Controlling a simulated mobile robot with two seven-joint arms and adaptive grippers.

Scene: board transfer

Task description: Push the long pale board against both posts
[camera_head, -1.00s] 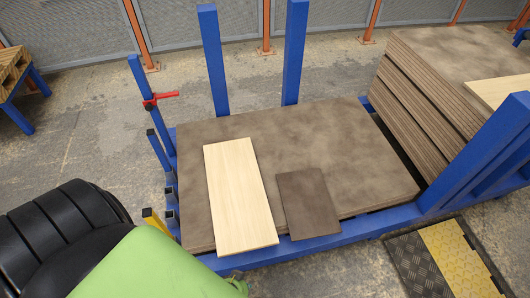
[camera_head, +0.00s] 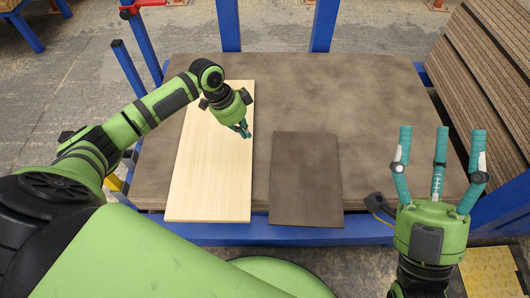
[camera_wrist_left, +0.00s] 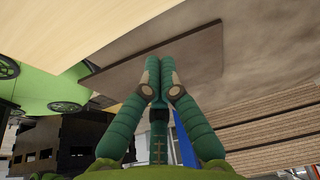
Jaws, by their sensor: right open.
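The long pale board (camera_head: 200,180) lies flat on the large brown board stack in the head view, its near end by the blue front rail. Two upright blue posts, left (camera_head: 228,25) and right (camera_head: 325,25), stand behind the stack. A strip of brown surface separates the board's far end from them. My left gripper (camera_head: 242,131) is over the board's right edge, fingers together with nothing between them; I cannot tell whether it touches. Its fingers also converge in the left wrist view (camera_wrist_left: 158,75). My right gripper (camera_head: 440,150) is open and empty, right of the small dark board.
A small dark board (camera_head: 306,180) lies right of the pale one, with a narrow gap between. The brown stack (camera_head: 370,95) has free surface behind and right of it. A blue side post with a red clamp (camera_head: 140,5) stands at left. Another board stack (camera_head: 485,80) stands at right.

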